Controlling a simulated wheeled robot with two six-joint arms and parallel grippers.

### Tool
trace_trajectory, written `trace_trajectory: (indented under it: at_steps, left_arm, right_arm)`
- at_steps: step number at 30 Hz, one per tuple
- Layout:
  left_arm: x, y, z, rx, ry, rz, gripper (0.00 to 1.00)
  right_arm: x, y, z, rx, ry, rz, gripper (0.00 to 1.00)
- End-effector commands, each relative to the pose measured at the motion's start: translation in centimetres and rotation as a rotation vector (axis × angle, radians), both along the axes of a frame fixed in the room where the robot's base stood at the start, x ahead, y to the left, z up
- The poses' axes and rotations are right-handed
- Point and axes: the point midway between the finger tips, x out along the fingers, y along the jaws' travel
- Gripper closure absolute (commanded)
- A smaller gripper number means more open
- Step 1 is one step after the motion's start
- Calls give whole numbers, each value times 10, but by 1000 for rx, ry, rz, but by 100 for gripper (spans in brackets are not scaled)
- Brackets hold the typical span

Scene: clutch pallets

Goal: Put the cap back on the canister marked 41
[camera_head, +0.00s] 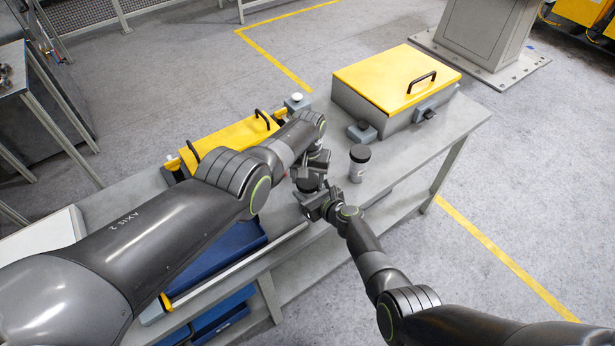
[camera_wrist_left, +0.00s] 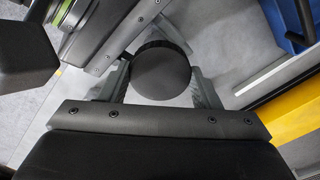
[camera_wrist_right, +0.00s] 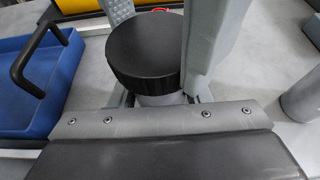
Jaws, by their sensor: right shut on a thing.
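A black round cap (camera_wrist_right: 147,48) sits on a grey canister (camera_wrist_right: 160,99) held off to the front of the bench; it also shows in the head view (camera_head: 308,185) and left wrist view (camera_wrist_left: 160,73). My right gripper (camera_head: 319,203) is shut on the canister's body below the cap. My left gripper (camera_head: 313,177) is above, with its fingers on either side of the cap and apparently open. I cannot tell if a finger touches the cap. A second canister (camera_head: 357,173) with a black cap stands upright on the bench to the right. No number is legible.
A grey box with a yellow lid (camera_head: 395,78) stands at the bench's back right. Another yellow lid (camera_head: 236,137) with black handles lies behind my left arm. A blue tray (camera_head: 220,262) is at the left. The bench (camera_head: 430,150) is clear at its right end.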

Motion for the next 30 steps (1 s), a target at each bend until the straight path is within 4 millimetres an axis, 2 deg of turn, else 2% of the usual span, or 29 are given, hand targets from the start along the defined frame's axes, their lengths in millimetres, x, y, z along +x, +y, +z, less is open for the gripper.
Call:
trace_trajectory:
  at_steps: [1,5,17,26,30]
  left_arm:
    - [0,2,0,3,1,2,38]
    - [0,2,0,2,2,2,21]
    - [0,-2,2,-4,1,0,21]
    - [-1,-2,22,-5,0,0,21]
    - [0,-1,38,-2,-2,0,21]
  right_arm:
    - [1,-1,0,0,-1,-3,100]
    - [1,-1,0,0,-1,-2,100]
    - [0,1,1,1,-1,1,100]
    - [0,1,0,1,1,1,100]
    - [0,0,0,1,1,0,100]
